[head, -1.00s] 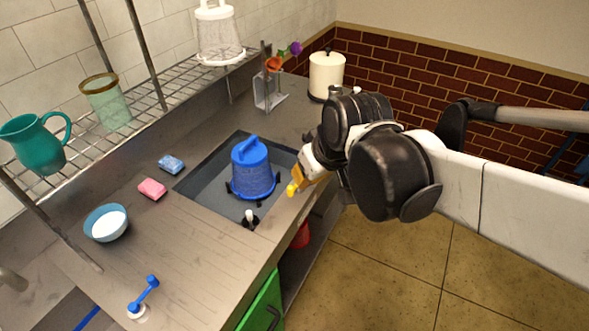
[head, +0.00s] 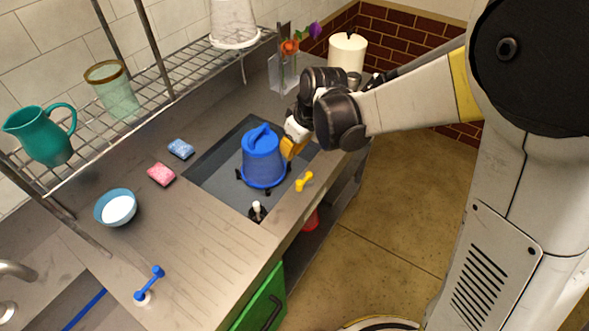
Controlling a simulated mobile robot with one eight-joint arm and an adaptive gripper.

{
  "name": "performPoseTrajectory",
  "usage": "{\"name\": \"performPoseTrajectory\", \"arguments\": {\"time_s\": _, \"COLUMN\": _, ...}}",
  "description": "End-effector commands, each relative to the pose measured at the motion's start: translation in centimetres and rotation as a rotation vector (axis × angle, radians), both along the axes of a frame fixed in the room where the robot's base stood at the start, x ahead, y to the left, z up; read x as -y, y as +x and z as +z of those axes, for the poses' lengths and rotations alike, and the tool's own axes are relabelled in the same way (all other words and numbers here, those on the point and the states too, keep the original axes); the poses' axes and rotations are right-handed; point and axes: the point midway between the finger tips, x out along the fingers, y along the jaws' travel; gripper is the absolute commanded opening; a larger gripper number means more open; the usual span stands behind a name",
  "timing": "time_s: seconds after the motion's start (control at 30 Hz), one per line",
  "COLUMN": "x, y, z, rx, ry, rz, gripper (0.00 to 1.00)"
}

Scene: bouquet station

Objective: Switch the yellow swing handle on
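The yellow swing handle (head: 304,182) sits on the front rim of the counter, just right of the sunken basin. It is a small bar with knobbed ends, tilted up to the right in the picture. My gripper (head: 292,148) is above and behind the handle, near the right side of the blue bucket, and apart from the handle. A yellow-orange part shows at the gripper's end. Its fingers are too small and covered to tell whether they are open or shut.
The blue bucket (head: 263,160) stands in the basin (head: 215,172) beside my gripper. A dark fitting with a white top (head: 257,210) stands at the basin's front. A blue swing handle (head: 150,284) is at the lower left. A green door (head: 262,302) hangs below the counter.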

Motion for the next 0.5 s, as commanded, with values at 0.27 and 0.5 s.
{"name": "performPoseTrajectory", "arguments": {"time_s": 0.27, "x": -0.3, "y": 0.3, "z": -1.2, "rx": 0.0, "ry": 0.0, "rz": -0.001, "gripper": 0.0}}
{"name": "performPoseTrajectory", "arguments": {"time_s": 0.5, "x": -1.3, "y": 1.5, "z": -5.8, "rx": 0.0, "ry": 0.001, "rz": -0.002, "gripper": 0.0}}
